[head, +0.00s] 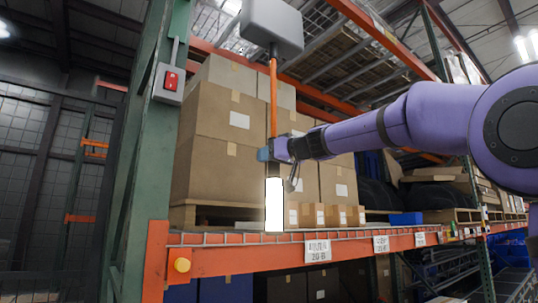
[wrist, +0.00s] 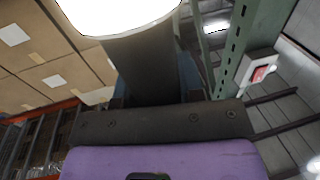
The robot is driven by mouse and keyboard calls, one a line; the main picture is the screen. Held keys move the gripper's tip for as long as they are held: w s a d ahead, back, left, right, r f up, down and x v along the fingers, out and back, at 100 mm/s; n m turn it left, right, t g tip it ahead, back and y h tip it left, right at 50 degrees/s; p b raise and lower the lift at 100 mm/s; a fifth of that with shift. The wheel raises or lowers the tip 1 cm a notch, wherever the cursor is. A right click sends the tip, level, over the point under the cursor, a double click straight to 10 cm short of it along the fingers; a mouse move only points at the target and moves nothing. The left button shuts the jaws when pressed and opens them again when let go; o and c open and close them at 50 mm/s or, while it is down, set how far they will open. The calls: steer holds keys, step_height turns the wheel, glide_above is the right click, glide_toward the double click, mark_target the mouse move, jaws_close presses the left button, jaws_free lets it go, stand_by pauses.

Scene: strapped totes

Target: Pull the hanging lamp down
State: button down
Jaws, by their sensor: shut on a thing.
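The hanging lamp (head: 274,204) is a bright white tube at the end of an orange cord (head: 273,95). The cord runs down from a grey housing (head: 272,25) at the top of the head view. My gripper (head: 268,153) is shut on the lamp's upper part, just above the lit tube, and hides most of that part. In the wrist view the glowing lamp (wrist: 118,14) fills the top, and its dark grey body (wrist: 145,70) sits between my blue fingers. The lamp hangs roughly upright in front of the shelf.
Stacked cardboard boxes (head: 218,125) stand on the rack behind the lamp. An orange shelf beam (head: 230,262) runs below it. A green rack post (head: 143,150) with a red switch box (head: 169,82) stands at the left.

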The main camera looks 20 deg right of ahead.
step_height(320, 180, down, 26)
steer(key=shift+r, duration=0.15)
steer(key=c, duration=0.8)
jaws_free()
steer(key=shift+o, duration=0.3)
steer(key=shift+s, duration=0.1)
steer(key=v, duration=1)
steer(key=shift+s+d, duration=0.2)
steer(key=shift+s, duration=0.1)
